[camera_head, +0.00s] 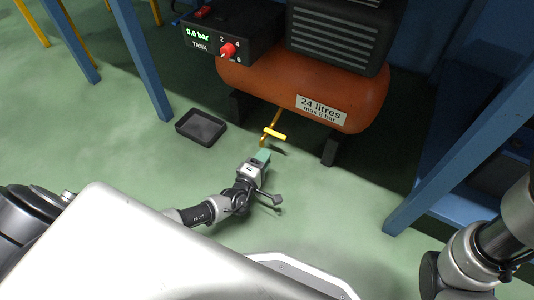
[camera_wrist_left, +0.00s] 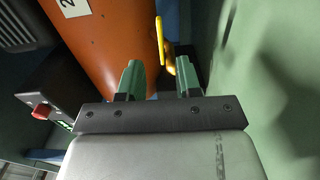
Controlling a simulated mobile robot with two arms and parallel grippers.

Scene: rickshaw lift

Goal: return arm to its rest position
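My left gripper (camera_head: 262,156) is low over the green floor, in front of the compressor's orange tank (camera_head: 310,95). In the left wrist view its two green fingers (camera_wrist_left: 160,80) stand apart with nothing held between them. A yellow drain valve with a handle (camera_head: 274,134) hangs below the tank, just beyond the fingertips. In the left wrist view the yellow handle (camera_wrist_left: 161,40) shows ahead of the gap between the fingers. Part of my right arm (camera_head: 485,245) shows at the right edge; its gripper is out of view.
A black tray (camera_head: 201,127) lies on the floor left of the tank. A control box (camera_head: 232,38) with a red knob reads 0.0 bar. Blue frame legs (camera_head: 142,60) stand at left and another (camera_head: 460,160) at right. The floor around the left gripper is clear.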

